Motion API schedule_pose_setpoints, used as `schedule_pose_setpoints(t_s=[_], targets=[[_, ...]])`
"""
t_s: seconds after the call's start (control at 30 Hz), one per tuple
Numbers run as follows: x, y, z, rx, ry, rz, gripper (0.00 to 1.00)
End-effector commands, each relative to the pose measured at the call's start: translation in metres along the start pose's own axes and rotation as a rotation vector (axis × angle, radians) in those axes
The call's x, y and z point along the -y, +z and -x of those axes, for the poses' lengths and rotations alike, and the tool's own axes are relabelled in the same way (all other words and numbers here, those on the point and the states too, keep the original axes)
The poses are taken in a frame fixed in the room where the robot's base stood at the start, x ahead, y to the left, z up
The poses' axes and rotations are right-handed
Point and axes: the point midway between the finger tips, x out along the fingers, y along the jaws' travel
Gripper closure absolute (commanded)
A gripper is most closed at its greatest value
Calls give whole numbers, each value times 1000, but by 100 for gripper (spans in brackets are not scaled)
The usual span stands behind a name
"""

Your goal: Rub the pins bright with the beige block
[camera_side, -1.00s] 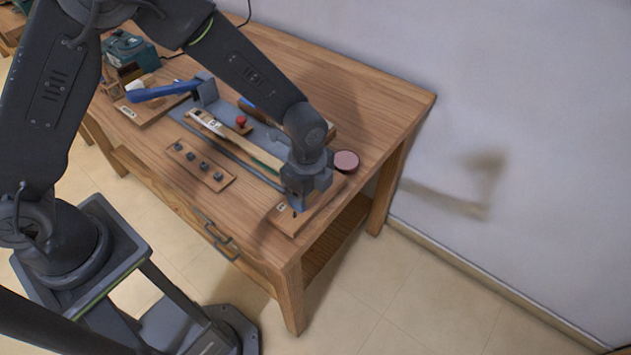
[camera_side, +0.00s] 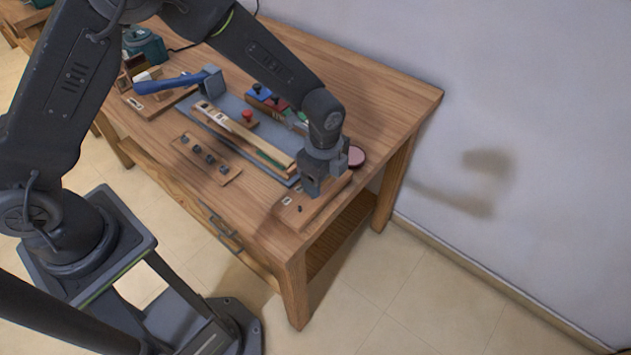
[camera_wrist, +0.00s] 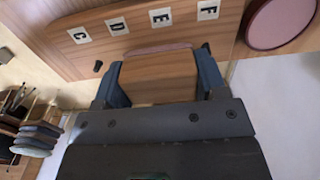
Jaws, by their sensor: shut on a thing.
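My gripper (camera_side: 312,184) is over the wooden board (camera_side: 314,215) at the table's near right corner. In the wrist view my gripper (camera_wrist: 161,74) has its blue fingers shut on a tan wooden block (camera_wrist: 158,78) with a pinkish far edge. The block is low over the board; I cannot tell whether it touches. A dark pin (camera_wrist: 98,66) stands just left of the block, and another (camera_wrist: 206,47) shows beside the right finger. Letter tags C, D, E and F (camera_wrist: 160,17) run along the board. One pin (camera_side: 300,209) shows in the side view; other pins are hidden.
A pink round tin (camera_side: 356,156) sits close behind my gripper. Piano keys (camera_side: 245,135) lie on a grey mat (camera_side: 195,117). The table's back right is clear.

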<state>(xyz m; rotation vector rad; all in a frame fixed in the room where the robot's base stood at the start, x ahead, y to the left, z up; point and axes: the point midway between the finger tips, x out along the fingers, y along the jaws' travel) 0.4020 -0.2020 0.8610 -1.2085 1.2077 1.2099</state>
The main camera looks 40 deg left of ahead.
Motion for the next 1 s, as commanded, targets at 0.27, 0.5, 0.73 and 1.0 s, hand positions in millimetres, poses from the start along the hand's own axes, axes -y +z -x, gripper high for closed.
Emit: schedule_pose_setpoints(t_s=[0.27, 0.5, 0.73, 1.0], targets=[[23, 0, -1, 0, 0, 0, 65], [18, 0, 0, 1, 1, -2, 65], [-1, 0, -1, 1, 2, -1, 65], [-24, 0, 0, 2, 3, -2, 65]])
